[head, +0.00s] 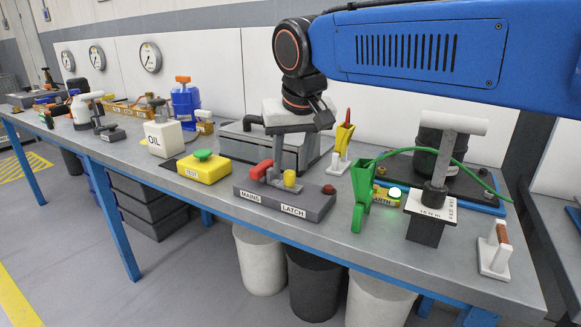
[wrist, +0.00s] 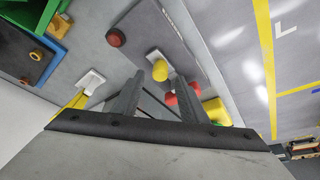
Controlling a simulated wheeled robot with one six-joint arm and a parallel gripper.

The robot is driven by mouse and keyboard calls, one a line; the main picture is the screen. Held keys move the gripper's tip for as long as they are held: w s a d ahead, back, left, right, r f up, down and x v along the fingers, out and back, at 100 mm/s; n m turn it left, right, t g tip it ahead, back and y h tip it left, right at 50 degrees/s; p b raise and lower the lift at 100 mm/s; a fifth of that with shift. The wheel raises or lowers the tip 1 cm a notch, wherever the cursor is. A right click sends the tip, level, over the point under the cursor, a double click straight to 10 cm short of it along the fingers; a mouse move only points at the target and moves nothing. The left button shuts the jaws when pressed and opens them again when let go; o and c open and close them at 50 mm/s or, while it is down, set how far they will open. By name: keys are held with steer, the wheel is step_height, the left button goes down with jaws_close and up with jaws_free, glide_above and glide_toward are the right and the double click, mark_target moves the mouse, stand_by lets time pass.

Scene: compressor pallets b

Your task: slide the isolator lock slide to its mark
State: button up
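A dark grey block (head: 300,203) labelled MAINS and LATCH stands near the front edge of the bench. It carries a red lever (head: 261,170), a yellow knob (head: 290,179) by the LATCH label and a red button (head: 329,189). The yellow knob seems to be the isolator lock slide; no label confirms this, and I cannot make out its mark. My gripper (head: 287,168) is over the block, close behind the knob. In the wrist view, my gripper's fingers (wrist: 158,84) are apart with nothing between them; the yellow knob (wrist: 160,70) shows just beyond the tips, and the red lever (wrist: 187,95) beside one finger.
A yellow box with a green button (head: 203,168) stands left of the block. A green funnel-like stand (head: 361,200) stands close to its right. A grey casing (head: 240,145) is behind. The pedestal with a T-shaped handle (head: 428,218) is farther right.

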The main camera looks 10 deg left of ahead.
mark_target(301, 186)
steer(key=shift+x, duration=1.15)
steer(key=shift+c, duration=0.6)
jaws_close()
steer(key=shift+s+d, duration=0.3)
steer(key=shift+d, duration=0.45)
steer(key=shift+s+d, duration=0.25)
steer(key=shift+d, duration=0.55)
steer(key=shift+o, duration=0.6)
jaws_free()
steer(key=shift+d, duration=0.1)
steer(key=v, duration=1.7)
steer(key=shift+r, duration=0.25)
